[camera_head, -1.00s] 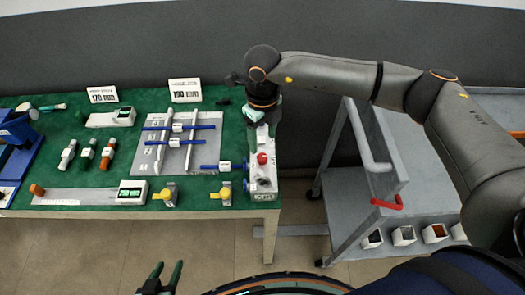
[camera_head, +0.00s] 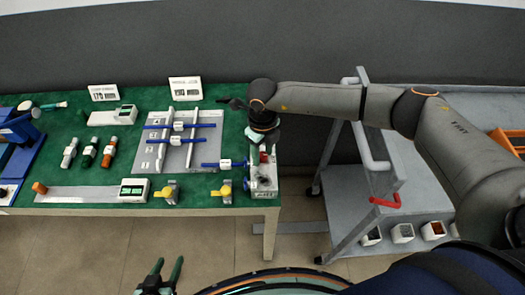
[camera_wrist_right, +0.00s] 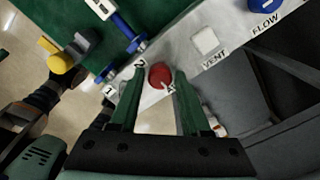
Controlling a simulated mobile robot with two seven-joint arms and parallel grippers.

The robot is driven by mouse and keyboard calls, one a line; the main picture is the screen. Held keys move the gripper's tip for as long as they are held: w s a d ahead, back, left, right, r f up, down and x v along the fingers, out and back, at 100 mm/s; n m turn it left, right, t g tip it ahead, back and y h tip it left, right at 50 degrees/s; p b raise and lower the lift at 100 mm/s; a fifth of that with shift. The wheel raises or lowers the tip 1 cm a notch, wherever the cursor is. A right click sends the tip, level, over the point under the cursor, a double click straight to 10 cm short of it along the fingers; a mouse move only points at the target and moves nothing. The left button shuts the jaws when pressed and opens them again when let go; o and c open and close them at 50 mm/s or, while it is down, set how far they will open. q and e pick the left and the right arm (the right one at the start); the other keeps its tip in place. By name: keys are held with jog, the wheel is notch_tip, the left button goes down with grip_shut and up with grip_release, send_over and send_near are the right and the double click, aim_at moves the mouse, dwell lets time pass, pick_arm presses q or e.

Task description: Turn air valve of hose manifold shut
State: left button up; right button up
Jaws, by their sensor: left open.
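The hose manifold (camera_head: 266,188) is a pale panel at the right end of the green-topped table. My right gripper hangs over its far part and hides some of it. In the right wrist view, a round red knob (camera_wrist_right: 160,75) sits on the pale panel, beside small printed marks. My right gripper (camera_wrist_right: 160,82) has its two green fingers apart, one on each side of the knob; a narrow gap seems to show. I cannot read an air label. My left gripper (camera_head: 161,270) is open and empty in front of the table.
Yellow-handled valves (camera_head: 168,194) stand at the table's front edge. A grey rack (camera_head: 178,150) holds blue tubes. A grey cart (camera_head: 350,190) with a red handle stands to the right.

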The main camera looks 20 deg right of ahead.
grip_shut()
